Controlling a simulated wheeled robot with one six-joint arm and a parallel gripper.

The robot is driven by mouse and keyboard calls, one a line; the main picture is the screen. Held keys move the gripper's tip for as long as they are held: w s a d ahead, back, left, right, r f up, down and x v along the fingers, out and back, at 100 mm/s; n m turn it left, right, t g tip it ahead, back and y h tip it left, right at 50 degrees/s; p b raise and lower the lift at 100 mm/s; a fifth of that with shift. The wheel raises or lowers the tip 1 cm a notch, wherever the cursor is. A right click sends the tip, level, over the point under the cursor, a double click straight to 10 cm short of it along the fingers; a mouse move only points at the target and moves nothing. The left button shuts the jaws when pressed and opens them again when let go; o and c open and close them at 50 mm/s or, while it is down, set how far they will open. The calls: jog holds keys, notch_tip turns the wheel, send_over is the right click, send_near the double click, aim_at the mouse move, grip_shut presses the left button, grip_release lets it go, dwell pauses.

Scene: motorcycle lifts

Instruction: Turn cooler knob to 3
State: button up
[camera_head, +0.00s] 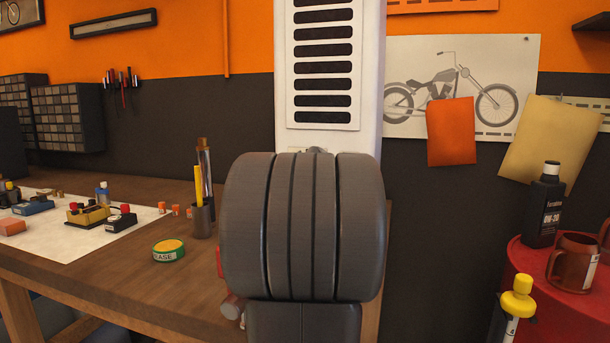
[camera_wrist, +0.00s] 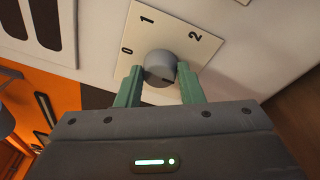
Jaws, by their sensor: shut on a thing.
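The cooler (camera_head: 368,70) is a tall white unit with dark vent slots, upright behind my arm in the head view. In the wrist view, its round grey knob (camera_wrist: 158,62) sits on a pale dial plate (camera_wrist: 178,25) marked 0, 1 and 2. A 3 is not visible. My gripper (camera_wrist: 160,68) has its two green fingers on either side of the knob, shut on it. A small dark mark shows on the knob's lower side, between the fingers; its exact setting is unclear. In the head view, my arm hides the knob and gripper.
A wooden bench (camera_head: 130,290) on the left holds a pen cup (camera_head: 203,218), a green-yellow tin (camera_head: 168,250) and small parts. On the right, a red drum (camera_head: 560,290) carries a black oil bottle (camera_head: 546,205) and brown mugs (camera_head: 573,262).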

jog(key=shift+f, duration=0.1)
dwell(0.3)
jog(key=o, duration=1)
jog(key=s, duration=0.7)
jog(key=shift+s+a+b, duration=0.25)
jog(key=shift+a+b, duration=0.05)
jog(key=shift+a, duration=0.1)
jog(key=w+p, duration=0.1)
jog(key=w, duration=0.6)
jog(key=shift+w+d, duration=0.25)
jog(key=shift+d, duration=0.15)
